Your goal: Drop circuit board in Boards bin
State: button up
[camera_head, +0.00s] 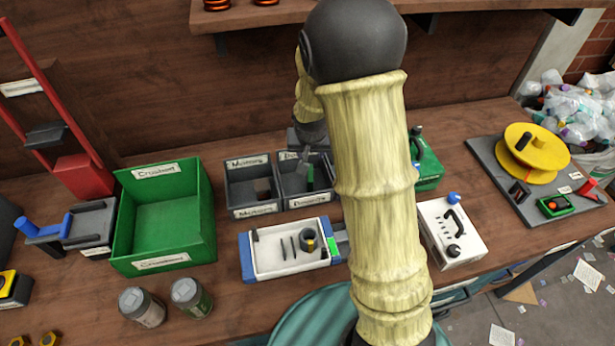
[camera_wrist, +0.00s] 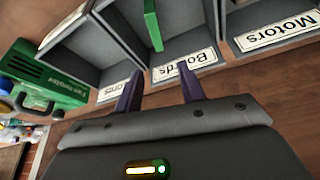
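The Boards bin, a dark grey open box, stands in mid-bench in the head view, its front label (camera_head: 310,200) showing. In the wrist view its label (camera_wrist: 185,65) appears upside down. A thin green circuit board (camera_wrist: 152,25) stands on edge inside the Boards bin; a small green strip of it (camera_head: 310,175) shows in the head view. My gripper (camera_wrist: 162,72) is open, its two dark fingers apart with nothing between them. The board lies beyond the fingertips. In the head view my gripper (camera_head: 305,150) is over the bin's back part, partly hidden by my arm.
The Motors bin (camera_head: 255,210) adjoins on the left; another grey bin (camera_wrist: 112,92) adjoins on the other side. A green Crushed bin (camera_head: 205,205) stands further left. A white tray (camera_head: 275,265) with small parts lies in front. A green case (camera_head: 428,165) is on the right.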

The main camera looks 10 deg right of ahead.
jog(key=v, duration=1.7)
jog(key=shift+s, duration=0.15)
jog(key=shift+a+r, duration=0.1)
dwell(0.3)
jog(key=s+d+f+n+p, duration=0.1)
jog(key=s+f+p, duration=0.1)
jog(key=s, duration=0.4)
jog(key=s+f+n+g+y+p, duration=0.1)
jog(key=s+p, duration=0.3)
jog(key=s, duration=0.3)
jog(key=shift+s+d+f+n+g, duration=0.15)
jog(key=shift+d+f+n+g, duration=0.15)
jog(key=shift+d+f, duration=0.05)
